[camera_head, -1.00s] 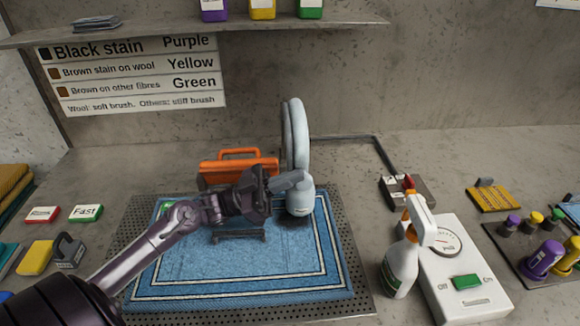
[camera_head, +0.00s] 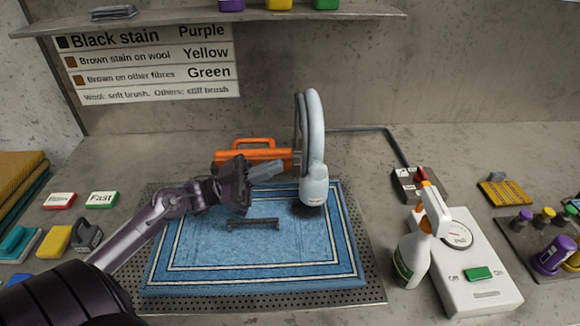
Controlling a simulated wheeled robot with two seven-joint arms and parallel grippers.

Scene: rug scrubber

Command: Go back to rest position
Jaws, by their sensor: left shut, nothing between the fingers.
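My left gripper (camera_head: 266,171) is shut and empty. It hangs above the back part of the blue rug (camera_head: 200,270), left of the pale scrubber head with its hose (camera_head: 314,185). A small gap shows between the fingertips and the scrubber. The scrubber stands upright with its dark brush on the rug. A dark low bracket (camera_head: 252,224) shows on the rug below the gripper. My right gripper is not in view.
An orange case (camera_head: 250,156) stands behind the rug. To the right are a spray bottle (camera_head: 410,258), a white gauge box (camera_head: 480,295), a switch box (camera_head: 413,184) and several coloured bottles. Red and green cards, a yellow sponge (camera_head: 55,240) and a shelf (camera_head: 200,19) are also visible.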

